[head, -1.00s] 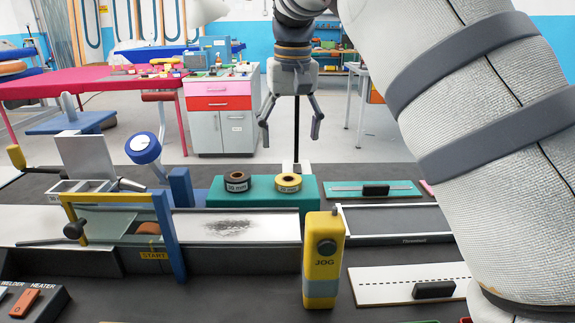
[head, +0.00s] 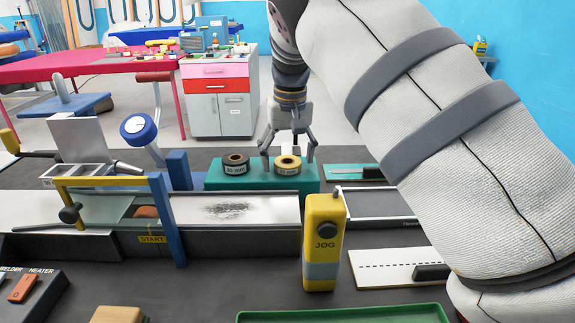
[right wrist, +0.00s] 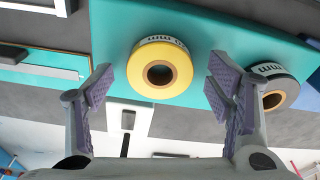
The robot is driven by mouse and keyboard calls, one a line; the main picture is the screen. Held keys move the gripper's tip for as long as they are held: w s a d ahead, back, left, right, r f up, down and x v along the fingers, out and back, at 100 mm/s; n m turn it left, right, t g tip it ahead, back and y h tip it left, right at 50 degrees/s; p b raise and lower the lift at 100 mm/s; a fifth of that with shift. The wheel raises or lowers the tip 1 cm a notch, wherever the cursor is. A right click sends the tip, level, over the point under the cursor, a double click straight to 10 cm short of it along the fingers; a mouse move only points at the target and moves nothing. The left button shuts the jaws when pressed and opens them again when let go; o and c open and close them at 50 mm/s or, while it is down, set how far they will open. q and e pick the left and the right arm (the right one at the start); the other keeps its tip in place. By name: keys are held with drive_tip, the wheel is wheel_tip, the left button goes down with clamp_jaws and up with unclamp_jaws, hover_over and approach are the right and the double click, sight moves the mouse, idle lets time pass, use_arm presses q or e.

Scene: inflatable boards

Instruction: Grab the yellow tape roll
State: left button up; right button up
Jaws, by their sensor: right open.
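The yellow tape roll (head: 287,165) lies flat on the green block (head: 215,183), to the right of a brown-black tape roll (head: 236,165). My right gripper (head: 288,162) is just above and around the yellow roll in the head view. In the right wrist view the yellow roll (right wrist: 160,70) shows between and beyond the open fingers (right wrist: 158,90), with its hole facing the camera. No finger clearly touches it. The dark roll (right wrist: 277,88) shows behind the right-hand finger, partly hidden. My left gripper is not in view.
A yellow JOG control box (head: 324,243) stands upright in front of the green block. A machine with a blue-and-yellow frame (head: 165,225) is at left. A green tray (head: 345,314) lies at the front edge. A cutting board (head: 395,267) lies at right.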

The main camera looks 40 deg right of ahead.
drive_tip(key=c, duration=1.3)
drive_tip(key=shift+o, duration=0.2)
drive_tip(key=shift+r, duration=0.1)
